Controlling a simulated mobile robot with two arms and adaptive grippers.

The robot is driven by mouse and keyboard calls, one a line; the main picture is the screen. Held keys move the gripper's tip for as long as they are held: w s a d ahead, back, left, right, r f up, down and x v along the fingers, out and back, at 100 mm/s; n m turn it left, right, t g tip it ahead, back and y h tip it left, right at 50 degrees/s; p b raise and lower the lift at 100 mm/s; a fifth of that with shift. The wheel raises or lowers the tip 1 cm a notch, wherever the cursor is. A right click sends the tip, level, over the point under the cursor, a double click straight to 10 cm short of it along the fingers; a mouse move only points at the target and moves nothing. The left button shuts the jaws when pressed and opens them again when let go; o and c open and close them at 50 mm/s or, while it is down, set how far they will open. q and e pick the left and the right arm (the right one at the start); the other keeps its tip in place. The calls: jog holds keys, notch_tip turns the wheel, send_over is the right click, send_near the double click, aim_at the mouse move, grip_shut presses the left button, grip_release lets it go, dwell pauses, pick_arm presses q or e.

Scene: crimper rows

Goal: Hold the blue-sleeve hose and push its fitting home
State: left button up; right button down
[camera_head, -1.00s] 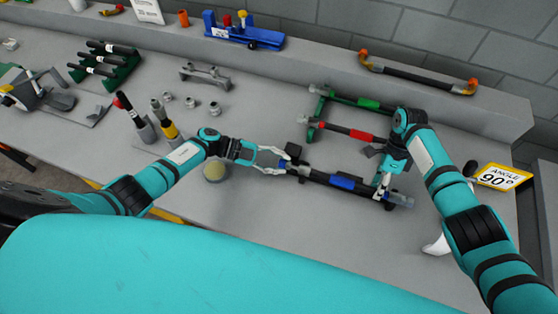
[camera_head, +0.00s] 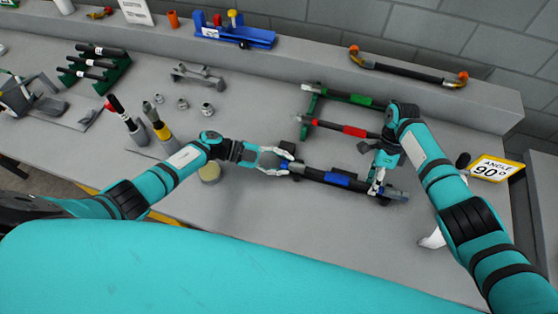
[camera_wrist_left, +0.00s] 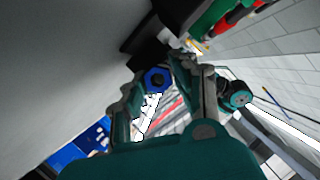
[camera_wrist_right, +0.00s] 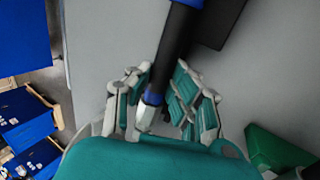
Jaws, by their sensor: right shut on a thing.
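The blue-sleeve hose (camera_head: 338,178) is black with a blue band and lies across the front of the rack, on dark supports. My right gripper (camera_head: 377,188) is shut on it near its right end. In the right wrist view the black hose (camera_wrist_right: 174,48) runs between the fingers, with a blue ring and a pale metal fitting (camera_wrist_right: 147,113). My left gripper (camera_head: 287,163) is at the hose's left end, fingers apart around it. In the left wrist view a blue hex end with a dark centre (camera_wrist_left: 157,80) sits between these fingers. Finger contact there is unclear.
Behind are a red-sleeve hose (camera_head: 353,131) and a green-sleeve hose (camera_head: 350,97). A yellow angle sign (camera_head: 495,170) stands at right. Metal nuts (camera_head: 183,104) and upright tools (camera_head: 127,117) are at left.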

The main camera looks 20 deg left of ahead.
pick_arm(q)
jog(key=o, duration=0.4)
jog(key=shift+w+d, duration=0.1)
jog(key=shift+d, duration=0.1)
pick_arm(e)
jog(key=shift+s+f, duration=0.15)
jog(key=shift+s, duration=0.2)
pick_arm(q)
jog(key=shift+a, duration=0.1)
jog(key=v, duration=1.1)
jog(key=shift+a, duration=0.45)
jog(key=shift+w, duration=0.1)
pick_arm(e)
jog(key=c, duration=1.5)
grip_release()
pick_arm(q)
jog(key=shift+s+r, duration=0.2)
jog(key=shift+s, duration=0.1)
pick_arm(e)
jog(key=o, duration=0.4)
jog(key=shift+s+r, duration=0.1)
jog(key=shift+r, duration=0.1)
